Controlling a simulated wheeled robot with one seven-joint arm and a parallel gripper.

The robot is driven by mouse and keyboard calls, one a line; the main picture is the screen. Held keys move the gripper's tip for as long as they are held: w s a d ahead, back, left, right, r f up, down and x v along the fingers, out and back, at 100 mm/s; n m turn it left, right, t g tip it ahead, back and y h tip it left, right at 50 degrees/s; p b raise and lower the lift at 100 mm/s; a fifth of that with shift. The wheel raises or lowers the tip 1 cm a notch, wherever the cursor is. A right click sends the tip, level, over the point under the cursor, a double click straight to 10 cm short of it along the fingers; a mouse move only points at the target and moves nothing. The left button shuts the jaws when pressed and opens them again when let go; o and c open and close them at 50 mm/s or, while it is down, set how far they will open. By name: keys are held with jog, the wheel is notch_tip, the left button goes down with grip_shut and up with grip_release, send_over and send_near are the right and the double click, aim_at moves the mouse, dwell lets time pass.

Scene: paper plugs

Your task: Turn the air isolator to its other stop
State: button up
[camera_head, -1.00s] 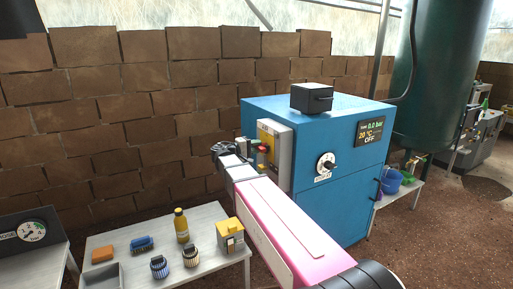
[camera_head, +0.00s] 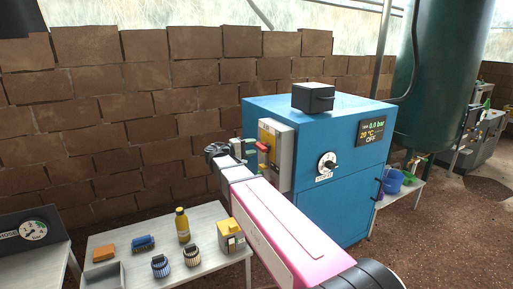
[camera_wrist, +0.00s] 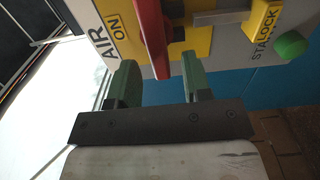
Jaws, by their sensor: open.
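The air isolator's red handle (camera_wrist: 151,38) stands out from a yellow plate (camera_wrist: 112,18) marked AIR and ON in the wrist view. It also shows as a short red bar (camera_head: 263,147) on the blue cabinet's panel in the head view. My gripper (camera_wrist: 156,68) is open, with its green fingers to either side of the handle's end in the picture. I see a gap on both sides and no clear contact. The head view shows my gripper (camera_head: 249,147) just left of the handle. The handle's pivot is partly out of the wrist view.
A yellow lock tab (camera_wrist: 264,20) and a green button (camera_wrist: 291,44) sit beside the handle. A table (camera_head: 112,238) with a bottle (camera_head: 182,225) and small parts stands lower left.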

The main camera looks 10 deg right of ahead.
jog(key=v, duration=0.7)
jog(key=shift+a, duration=0.3)
jog(key=shift+s, duration=0.1)
jog(key=s+d+f+g+y, duration=0.2)
jog(key=s+d+f+y, duration=0.25)
jog(key=f, duration=0.55)
jog(key=s+d+f+g+y, duration=0.2)
jog(key=s+d+f+y, duration=0.3)
jog(key=f, duration=0.5)
jog(key=s+f+m+g+y, duration=0.1)
jog(key=s+f+m+y, duration=0.2)
jog(key=s+f+y, duration=0.4)
jog(key=s+f, duration=0.3)
jog(key=shift+s+d+m+y, duration=0.15)
jog(key=shift+d+m+y, duration=0.15)
jog(key=shift+m+y, duration=0.1)
